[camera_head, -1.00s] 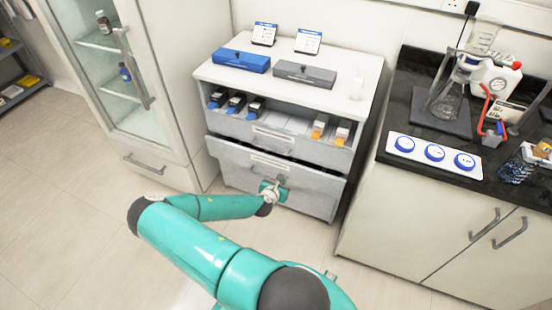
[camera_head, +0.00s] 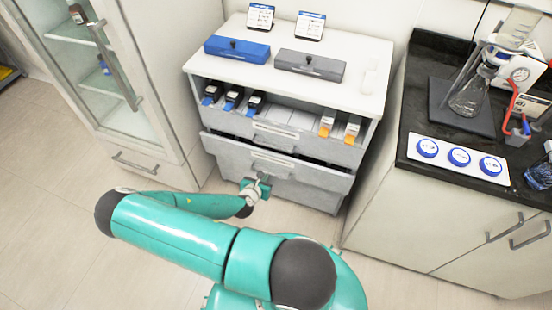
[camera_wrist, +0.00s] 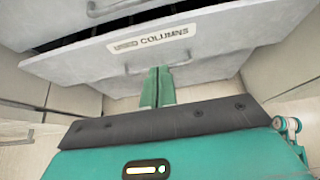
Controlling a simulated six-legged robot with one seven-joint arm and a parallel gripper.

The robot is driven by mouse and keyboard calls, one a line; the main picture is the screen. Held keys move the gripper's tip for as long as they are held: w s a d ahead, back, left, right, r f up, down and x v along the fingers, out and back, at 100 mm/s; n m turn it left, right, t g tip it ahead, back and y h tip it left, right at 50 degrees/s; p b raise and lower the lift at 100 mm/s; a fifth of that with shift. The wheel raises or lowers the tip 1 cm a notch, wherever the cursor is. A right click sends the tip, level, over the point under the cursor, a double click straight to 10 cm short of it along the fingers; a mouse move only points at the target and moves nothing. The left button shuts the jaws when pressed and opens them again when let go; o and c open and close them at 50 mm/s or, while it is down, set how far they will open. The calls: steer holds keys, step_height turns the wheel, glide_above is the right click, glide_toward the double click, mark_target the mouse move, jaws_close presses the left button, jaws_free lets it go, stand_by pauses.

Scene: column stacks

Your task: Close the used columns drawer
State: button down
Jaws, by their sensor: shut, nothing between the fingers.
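The used columns drawer (camera_head: 308,173) is the grey lower drawer of the white cabinet. It juts out a little, with a dark gap above its front. Its front also fills the upper part of the wrist view (camera_wrist: 85,68), where the label reads "USED COLUMNS" (camera_wrist: 150,39). The handle (camera_wrist: 198,63) is below the label. My gripper (camera_head: 264,180) is at the drawer front, low and near its middle. In the wrist view my shut green fingers (camera_wrist: 159,70) point at the front just below the label, beside the handle. I cannot tell whether they touch it.
Above is a tray (camera_head: 285,118) with black-and-blue and orange-tipped columns. A blue box (camera_head: 237,50) and a grey box (camera_head: 309,66) lie on the cabinet top. A glass-door cabinet (camera_head: 130,90) stands left, a black-topped bench (camera_head: 400,150) right. Open floor lies in front.

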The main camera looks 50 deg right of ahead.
glide_toward(277, 159)
step_height(277, 159, down, 3)
steer(key=d, duration=0.2)
steer(key=w+d, duration=0.1)
steer(key=d, duration=0.1)
steer(key=shift+w+f, duration=0.1)
steer(key=shift+w, duration=0.05)
steer(key=shift+w+d, duration=0.25)
steer(key=shift+d, duration=0.35)
